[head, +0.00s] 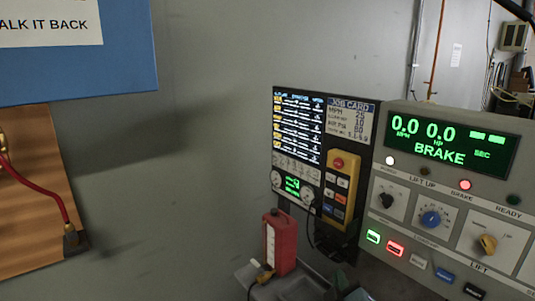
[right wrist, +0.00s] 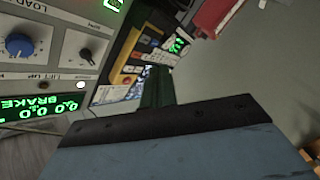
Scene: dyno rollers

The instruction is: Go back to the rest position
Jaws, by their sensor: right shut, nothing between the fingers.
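My right gripper (right wrist: 157,82) shows in the right wrist view as dark green fingers, shut and empty, beyond its blue-grey body. The fingers point toward the control console and appear apart from it, though the exact gap cannot be told. In the head view only a small dark part of what looks like this gripper shows at the bottom edge, below the console. My left gripper is in neither view.
The grey console (head: 398,218) has a green BRAKE display (head: 452,143), knobs and lit buttons. A job-card screen (head: 299,127), yellow pendant (head: 341,187) and red box (head: 281,242) stand to its left. A wooden board (head: 35,200) with a red hose is at the far left.

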